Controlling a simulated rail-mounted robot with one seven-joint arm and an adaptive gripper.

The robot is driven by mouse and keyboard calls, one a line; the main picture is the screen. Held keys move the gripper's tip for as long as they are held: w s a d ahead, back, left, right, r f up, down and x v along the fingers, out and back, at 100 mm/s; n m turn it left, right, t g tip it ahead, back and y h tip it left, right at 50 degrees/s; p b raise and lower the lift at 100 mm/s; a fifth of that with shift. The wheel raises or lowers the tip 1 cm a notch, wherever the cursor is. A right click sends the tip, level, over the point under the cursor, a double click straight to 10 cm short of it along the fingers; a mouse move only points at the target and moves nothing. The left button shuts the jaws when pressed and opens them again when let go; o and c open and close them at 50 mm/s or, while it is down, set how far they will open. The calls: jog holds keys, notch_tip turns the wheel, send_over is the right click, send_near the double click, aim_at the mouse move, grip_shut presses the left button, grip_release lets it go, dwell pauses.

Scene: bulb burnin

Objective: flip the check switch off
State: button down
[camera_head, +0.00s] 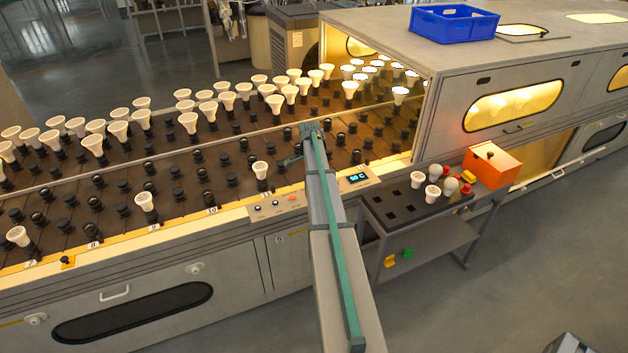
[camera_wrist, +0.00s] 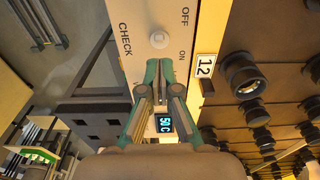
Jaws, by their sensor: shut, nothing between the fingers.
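In the wrist view the check switch (camera_wrist: 158,40) is a small round pale knob on a white panel (camera_wrist: 140,14). CHECK is printed to its left, with OFF at its upper right and ON at its lower right. I cannot tell which way the switch is set. My gripper (camera_wrist: 161,72) has its green-edged fingers brought together and empty. Its tips appear just below the switch in the picture, and I cannot tell whether they touch it. In the head view my own arm appears to hide the switch and the gripper.
A lit display (camera_wrist: 165,125) and a "12" label (camera_wrist: 206,66) lie near the fingers. Black sockets (camera_wrist: 244,76) stand to the right. In the head view, several white bulbs (camera_head: 260,170) stand on the conveyor. A dark rack (camera_head: 405,210) and an orange box (camera_head: 492,164) stand right of my arm.

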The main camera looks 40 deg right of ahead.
notch_tip(320, 180, up, 10)
jog(key=a+p, duration=0.2)
jog(key=p, duration=0.2)
jog(key=shift+w+a+f, duration=0.15)
jog(key=shift+w+a, duration=0.2)
jog(key=shift+w, duration=0.05)
